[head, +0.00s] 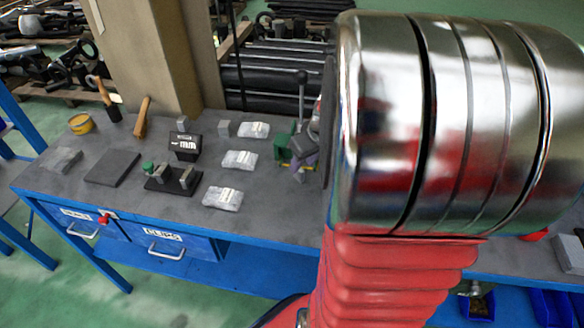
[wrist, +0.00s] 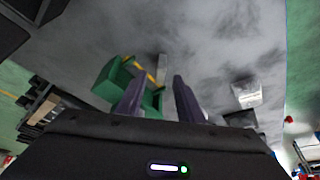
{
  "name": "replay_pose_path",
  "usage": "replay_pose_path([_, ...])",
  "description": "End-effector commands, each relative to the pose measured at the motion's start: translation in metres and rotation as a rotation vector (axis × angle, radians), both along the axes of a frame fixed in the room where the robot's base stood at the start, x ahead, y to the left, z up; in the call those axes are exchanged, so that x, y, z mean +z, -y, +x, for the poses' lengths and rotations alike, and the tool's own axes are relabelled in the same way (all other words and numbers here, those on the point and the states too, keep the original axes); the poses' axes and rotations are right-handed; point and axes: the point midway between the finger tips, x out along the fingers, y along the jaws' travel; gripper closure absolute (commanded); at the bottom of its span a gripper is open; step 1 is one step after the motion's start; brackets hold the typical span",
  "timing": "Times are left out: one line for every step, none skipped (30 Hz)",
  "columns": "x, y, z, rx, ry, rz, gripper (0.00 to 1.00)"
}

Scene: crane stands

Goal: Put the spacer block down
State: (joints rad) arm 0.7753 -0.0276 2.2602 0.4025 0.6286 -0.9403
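My gripper (wrist: 160,80) shows in the wrist view as two purple fingers with a clear gap between them. A small grey block (wrist: 162,68), which looks like the spacer block, shows in that gap beyond the fingertips and narrower than the gap. No finger visibly touches it. In the head view my gripper (head: 305,160) is low over the bench top, partly hidden by my arm. A small grey block (head: 299,177) shows just below the purple fingers there. Whether it rests on the bench is hard to tell.
A green fixture (head: 284,148) stands close to my gripper; it also shows in the wrist view (wrist: 118,82). Several wrapped packets (head: 240,159), two grey blocks (head: 224,128), a black stand (head: 173,180) and a dark plate (head: 112,167) lie further left on the bench (head: 120,205).

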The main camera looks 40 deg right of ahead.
Motion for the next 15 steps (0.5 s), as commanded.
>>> replay_pose_path([0.0, 0.0, 0.0, 0.0, 0.0, 0.0, 0.66])
replay_pose_path([0.0, 0.0, 0.0, 0.0, 0.0, 0.0, 0.66])
replay_pose_path([0.0, 0.0, 0.0, 0.0, 0.0, 0.0, 0.66])
replay_pose_path([-0.001, 0.0, 0.0, 0.0, 0.0, 0.0, 0.66])
replay_pose_path([-0.001, 0.0, 0.001, 0.0, 0.0, 0.0, 0.66])
replay_pose_path([-0.003, 0.0, 0.001, 0.0, -0.001, 0.001, 0.66])
replay_pose_path([-0.005, 0.0, 0.002, 0.0, -0.001, 0.001, 0.66])
replay_pose_path([-0.007, 0.0, 0.003, 0.001, -0.001, 0.001, 0.66])
replay_pose_path([-0.01, 0.0, 0.004, 0.002, -0.002, 0.002, 0.66])
replay_pose_path([-0.013, 0.0, 0.006, 0.001, -0.002, 0.002, 0.66])
replay_pose_path([-0.017, 0.0, 0.007, 0.001, -0.002, 0.002, 0.66])
replay_pose_path([-0.021, 0.0, 0.009, 0.0, -0.002, 0.003, 0.66])
replay_pose_path([-0.024, 0.0, 0.01, 0.0, -0.003, 0.004, 0.66])
replay_pose_path([-0.028, 0.0, 0.012, 0.0, -0.003, 0.003, 0.66])
replay_pose_path([-0.032, 0.0, 0.014, 0.001, -0.003, 0.002, 0.66])
